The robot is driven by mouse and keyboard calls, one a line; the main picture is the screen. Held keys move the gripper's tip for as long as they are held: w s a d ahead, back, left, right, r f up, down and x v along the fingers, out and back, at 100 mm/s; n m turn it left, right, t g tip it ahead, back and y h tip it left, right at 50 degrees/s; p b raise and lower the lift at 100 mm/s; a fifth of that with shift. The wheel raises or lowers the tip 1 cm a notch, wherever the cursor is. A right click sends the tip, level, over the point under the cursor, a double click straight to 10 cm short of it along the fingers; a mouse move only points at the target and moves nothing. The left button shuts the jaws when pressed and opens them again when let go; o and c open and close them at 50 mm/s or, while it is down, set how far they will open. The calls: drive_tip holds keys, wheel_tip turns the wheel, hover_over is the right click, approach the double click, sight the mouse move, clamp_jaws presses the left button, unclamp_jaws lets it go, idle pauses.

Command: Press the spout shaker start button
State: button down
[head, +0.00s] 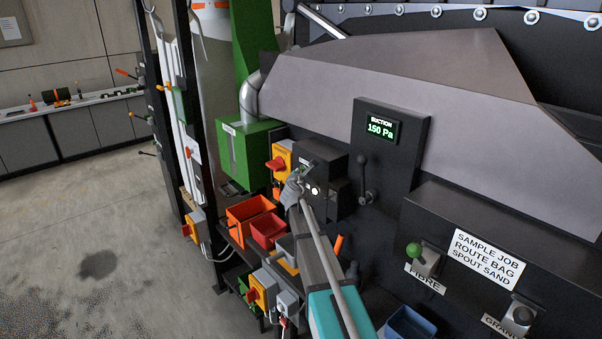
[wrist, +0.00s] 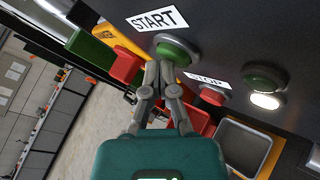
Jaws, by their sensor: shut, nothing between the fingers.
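The green start button (wrist: 177,47) shows in the wrist view, on a dark panel below a white START label (wrist: 155,18). My gripper (wrist: 166,64) is shut and empty. Its fingertips overlap the lower edge of the button; I cannot tell if they touch it. In the head view my gripper (head: 299,176) is in front of the dark control box (head: 325,161) and hides much of its face, including the start button. A red button (wrist: 212,95) sits by the STOP label (wrist: 207,79).
A second green button (wrist: 262,76) and a lit white lamp (wrist: 265,101) are right of the stop button. Orange (head: 241,211) and red (head: 262,231) bins stand below the control box. A yellow switch box (head: 284,150) is close on its left. Open floor lies at left.

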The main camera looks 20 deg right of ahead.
drive_tip(key=shift+s+a, duration=0.35)
drive_tip(key=shift+a, duration=0.45)
drive_tip(key=shift+a, duration=0.1)
drive_tip(key=a, duration=0.1)
drive_tip(key=s+a, duration=0.1)
drive_tip(key=a, duration=0.2)
drive_tip(key=shift+s+a, duration=0.25)
drive_tip(key=shift+s, duration=0.1)
idle(0.9)
